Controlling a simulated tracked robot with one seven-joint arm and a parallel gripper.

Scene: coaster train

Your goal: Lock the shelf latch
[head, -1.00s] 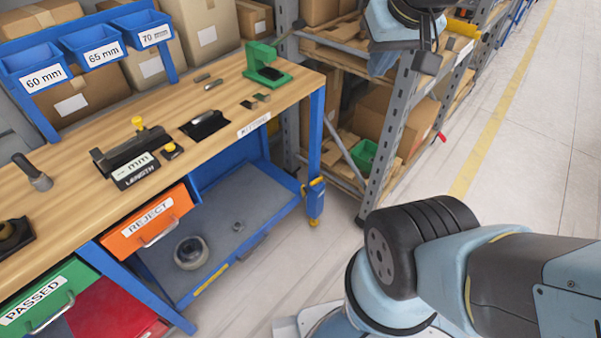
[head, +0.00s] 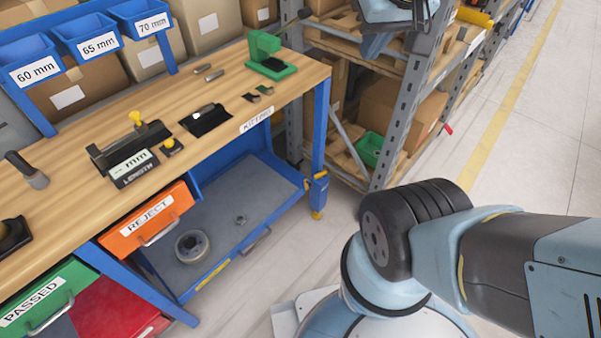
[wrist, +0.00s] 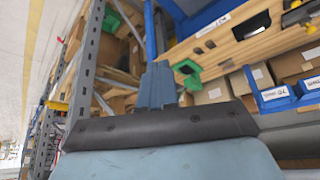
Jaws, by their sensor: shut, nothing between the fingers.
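My gripper (head: 376,45) is at the top of the head view, partly cut off by the frame edge, in front of the grey storage rack.
The grey rack upright (head: 405,105) stands right of the bench. A green bin (head: 369,149) and cardboard boxes lie on the rack. A tape roll (head: 192,246) sits on the lower shelf. A green fixture (head: 268,55) stands on the benchtop. The aisle at right is clear.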

